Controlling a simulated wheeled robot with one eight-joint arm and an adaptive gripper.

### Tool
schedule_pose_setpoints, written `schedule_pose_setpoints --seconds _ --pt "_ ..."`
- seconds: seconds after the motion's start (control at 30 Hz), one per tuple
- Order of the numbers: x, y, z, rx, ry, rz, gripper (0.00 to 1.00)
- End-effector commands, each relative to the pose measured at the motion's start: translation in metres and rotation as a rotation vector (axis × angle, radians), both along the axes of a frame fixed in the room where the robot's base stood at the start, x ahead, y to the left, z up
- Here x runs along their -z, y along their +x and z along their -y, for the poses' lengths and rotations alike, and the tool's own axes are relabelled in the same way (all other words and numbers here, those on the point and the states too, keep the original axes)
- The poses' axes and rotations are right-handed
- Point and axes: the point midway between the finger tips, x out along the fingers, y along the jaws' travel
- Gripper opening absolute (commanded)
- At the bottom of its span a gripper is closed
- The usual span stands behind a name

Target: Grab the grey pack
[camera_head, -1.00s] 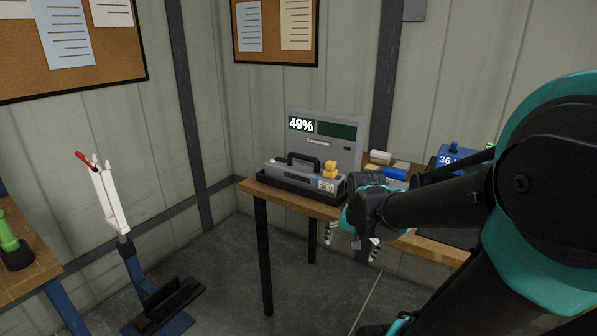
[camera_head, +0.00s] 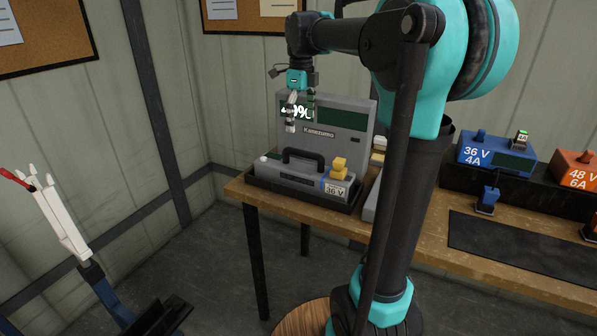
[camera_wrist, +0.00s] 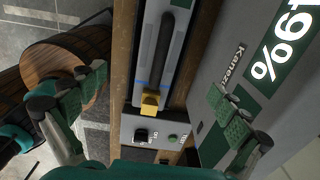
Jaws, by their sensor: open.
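The grey pack (camera_head: 300,180) lies in a dark tray (camera_head: 345,206) on the left end of the wooden bench. It has a black carry handle on top, a yellow latch and a "36 V" label at its right end. In the wrist view the pack (camera_wrist: 150,50) runs upward from the middle, its handle along it. My gripper (camera_head: 299,120) is open and empty above the pack, in front of the grey tester's display. In the wrist view my gripper (camera_wrist: 158,115) has its fingers spread wide, apart from the pack.
The grey Kanezumo tester (camera_head: 358,118) stands right behind the pack. Blue (camera_head: 495,158) and orange (camera_head: 575,172) chargers stand at the bench's right, with a dark mat (camera_head: 510,245) in front. A white part on a stand (camera_head: 60,225) is at left. Floor between is clear.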

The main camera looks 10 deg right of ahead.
Motion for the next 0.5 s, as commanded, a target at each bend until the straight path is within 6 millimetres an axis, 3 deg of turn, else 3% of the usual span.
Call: schedule_pose_setpoints --seconds 0.5 --pt "0.096 0.000 0.001 -0.001 0.000 0.000 1.00"
